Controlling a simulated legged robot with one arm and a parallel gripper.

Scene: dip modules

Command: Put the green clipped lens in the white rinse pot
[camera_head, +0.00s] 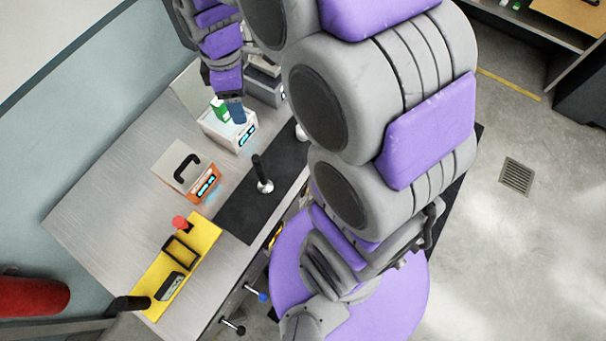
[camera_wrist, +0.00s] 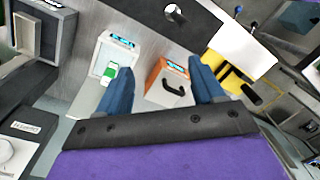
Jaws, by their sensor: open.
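The white rinse pot (camera_head: 226,134) is a white box with a lit blue display, its lid (camera_head: 188,88) raised; it also shows in the wrist view (camera_wrist: 103,57). The green clipped lens (camera_head: 219,110) appears to sit in the pot's open top, its green part poking up. In the wrist view the lens (camera_wrist: 111,72) shows green and white within the pot's opening. My gripper (camera_head: 236,113) is over the pot, beside the lens in the head view. In the wrist view my gripper (camera_wrist: 160,66) has its blue fingers wide apart with nothing between them.
An orange box (camera_head: 205,184) with a black-handled lid stands nearby. A grey box (camera_head: 264,88) is beyond the pot. A yellow tray (camera_head: 204,234) with a red knob (camera_head: 180,223) lies nearer.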

